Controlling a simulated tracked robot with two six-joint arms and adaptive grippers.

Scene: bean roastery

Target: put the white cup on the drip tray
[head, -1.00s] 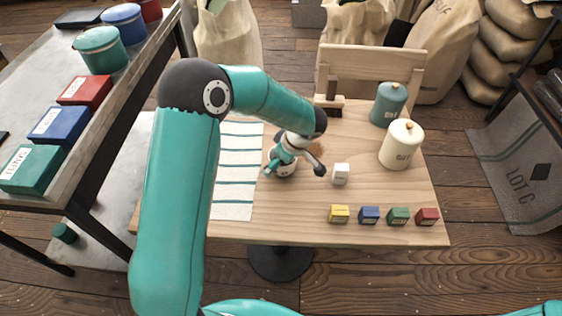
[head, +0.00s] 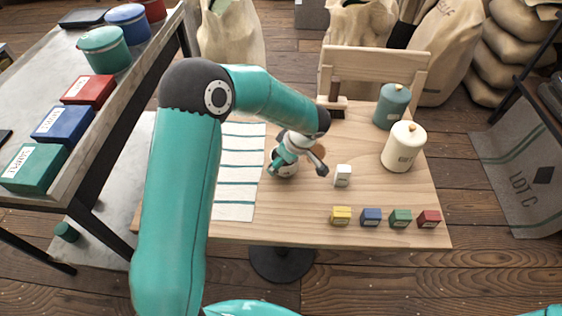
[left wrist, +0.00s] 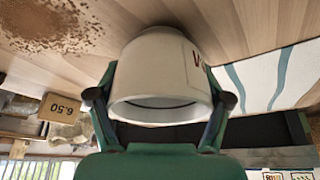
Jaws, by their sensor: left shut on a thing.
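The white cup (left wrist: 160,65) sits between the fingers of my left gripper (left wrist: 160,105), its open rim facing the wrist camera and part of a dark marking on its side. My left gripper (head: 284,158) is shut on the cup (head: 287,173) over the wooden table, just right of the striped cloth. The arm and gripper hide part of the cup in the head view. I cannot tell whether its base touches the table. I cannot make out a drip tray for certain. My right gripper is out of view.
A brown patch of grounds (left wrist: 55,25) lies beside the cup. A small white box (head: 342,176), several coloured boxes (head: 371,217), a cream canister (head: 403,147) and a blue-grey canister (head: 391,106) stand to the right. A wooden stand (head: 372,66) is behind. The striped cloth (head: 237,190) is bare.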

